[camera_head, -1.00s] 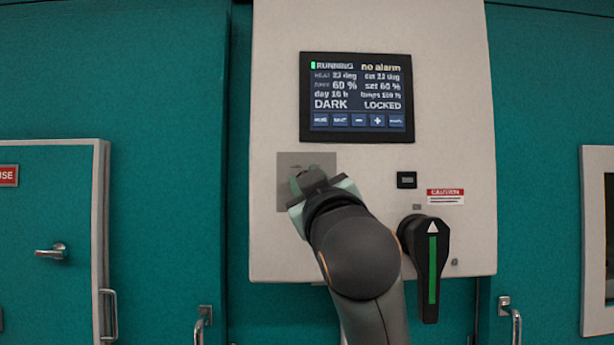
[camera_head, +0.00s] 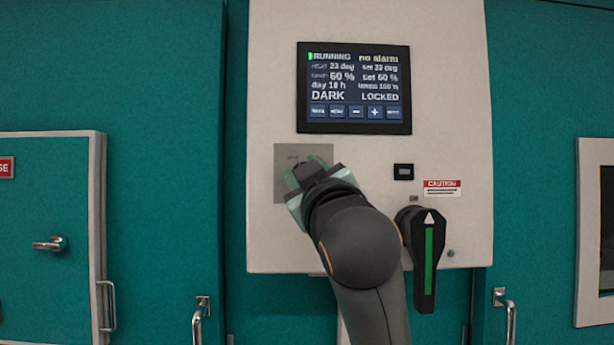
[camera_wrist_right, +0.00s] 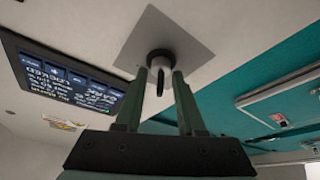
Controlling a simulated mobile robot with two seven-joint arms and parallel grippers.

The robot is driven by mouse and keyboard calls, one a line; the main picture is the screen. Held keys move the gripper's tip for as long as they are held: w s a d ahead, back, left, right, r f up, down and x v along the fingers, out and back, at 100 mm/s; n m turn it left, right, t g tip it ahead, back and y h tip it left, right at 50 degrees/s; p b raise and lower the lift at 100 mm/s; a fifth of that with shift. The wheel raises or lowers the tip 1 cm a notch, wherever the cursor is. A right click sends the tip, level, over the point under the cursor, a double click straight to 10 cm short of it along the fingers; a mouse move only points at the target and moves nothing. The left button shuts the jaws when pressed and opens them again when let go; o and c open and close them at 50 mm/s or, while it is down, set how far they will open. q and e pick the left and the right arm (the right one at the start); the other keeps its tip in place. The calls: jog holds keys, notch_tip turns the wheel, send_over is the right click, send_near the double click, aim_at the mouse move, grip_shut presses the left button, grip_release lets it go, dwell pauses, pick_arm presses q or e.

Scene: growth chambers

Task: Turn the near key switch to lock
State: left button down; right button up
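The near key switch is a dark round lock with a black key (camera_wrist_right: 160,83) on a grey square plate (camera_wrist_right: 189,32). The plate also shows in the head view (camera_head: 322,151), on the pale control panel. My right gripper (camera_wrist_right: 160,73) is in front of the switch. Its two green fingers are apart, one on either side of the key, with gaps between them and it. In the head view my right gripper (camera_head: 304,171) hides most of the switch. The screen (camera_head: 354,88) reads RUNNING, no alarm, DARK and LOCKED. My left gripper is not in view.
A black rotary handle (camera_head: 428,258) with a green stripe is right of my right arm. A small black module (camera_head: 403,171) and a red-and-white caution label (camera_head: 441,188) are above it. Teal doors with metal handles flank the panel.

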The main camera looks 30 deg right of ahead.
jog(key=b+v, duration=0.3)
jog(key=v, duration=0.9)
jog(key=shift+s, duration=0.2)
jog(key=shift+f, duration=0.1)
jog(key=w+a+f+n+g+y, duration=0.1)
jog(key=w+a+f+n+y, duration=0.15)
jog(key=w+f, duration=0.7)
jog(key=w+a+f+g+y, duration=0.1)
jog(key=w+f+y, duration=0.15)
jog(key=f, duration=0.65)
jog(key=w+a+f+g+y+p, duration=0.1)
jog(key=w+f+g, duration=0.15)
jog(key=f, duration=0.65)
jog(key=w+a+f+g+y, duration=0.1)
jog(key=w+f, duration=0.3)
jog(key=f, duration=0.4)
jog(key=s+a+f+g+y, duration=0.1)
jog(key=s+f, duration=0.1)
jog(key=f, duration=0.6)
jog(key=s+a+f+g+y, duration=0.1)
jog(key=s+f, duration=0.1)
jog(key=f, duration=0.6)
jog(key=s+a+f+m+g+p, duration=0.1)
jog(key=s+f+m+g+p, duration=0.1)
jog(key=s+f, duration=2)
jog(key=shift+s+f+m+g+y, duration=0.4)
jog(key=shift+s+m+g, duration=0.15)
jog(key=shift+s+g, duration=0.2)
